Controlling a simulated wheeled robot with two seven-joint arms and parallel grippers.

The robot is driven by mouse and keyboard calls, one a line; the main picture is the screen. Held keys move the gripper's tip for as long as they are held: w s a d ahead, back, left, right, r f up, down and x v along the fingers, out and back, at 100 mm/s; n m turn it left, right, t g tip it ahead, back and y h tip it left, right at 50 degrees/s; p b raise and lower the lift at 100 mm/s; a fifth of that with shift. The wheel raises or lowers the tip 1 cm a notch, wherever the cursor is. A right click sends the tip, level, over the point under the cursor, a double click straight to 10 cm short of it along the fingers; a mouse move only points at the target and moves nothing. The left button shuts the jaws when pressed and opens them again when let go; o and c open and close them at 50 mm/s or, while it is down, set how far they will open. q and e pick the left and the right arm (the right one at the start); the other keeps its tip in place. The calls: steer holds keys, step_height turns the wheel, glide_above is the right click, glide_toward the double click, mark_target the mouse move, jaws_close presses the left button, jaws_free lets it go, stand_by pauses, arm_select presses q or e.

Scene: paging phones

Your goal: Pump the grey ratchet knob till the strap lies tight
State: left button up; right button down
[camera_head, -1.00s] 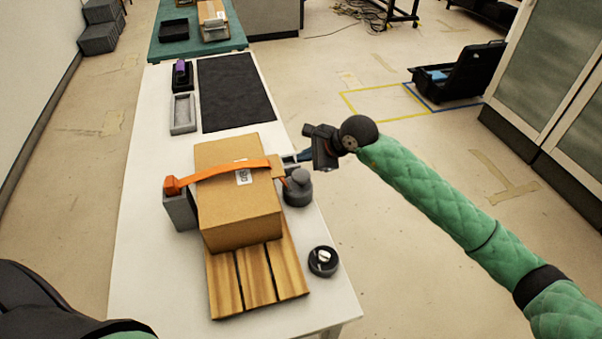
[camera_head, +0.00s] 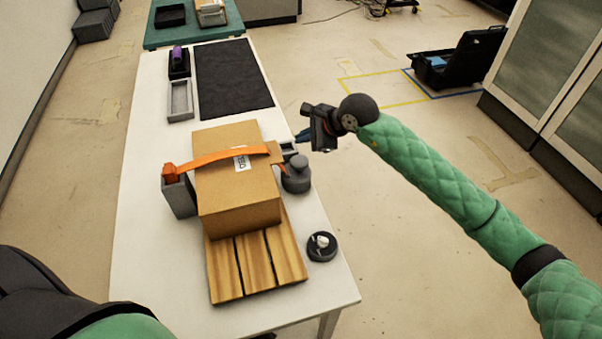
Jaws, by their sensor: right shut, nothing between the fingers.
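An orange strap (camera_head: 222,156) runs over the top of a cardboard box (camera_head: 240,208). It goes from a grey block (camera_head: 179,197) on the box's left to the ratchet side on its right. At its left part the strap seems to stand a little off the box. The grey ratchet knob (camera_head: 297,178) stands upright on the table at the box's right side. My right gripper (camera_head: 301,137) is shut and empty, beyond and above the knob, apart from it. Its fingers are small and partly hidden by the wrist. My left gripper is out of view.
The box rests on a slatted wooden pallet (camera_head: 241,267) on the white table (camera_head: 148,135). A round black dial (camera_head: 322,247) sits near the right edge. A grey tray (camera_head: 180,101) and dark mat (camera_head: 234,80) lie farther back.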

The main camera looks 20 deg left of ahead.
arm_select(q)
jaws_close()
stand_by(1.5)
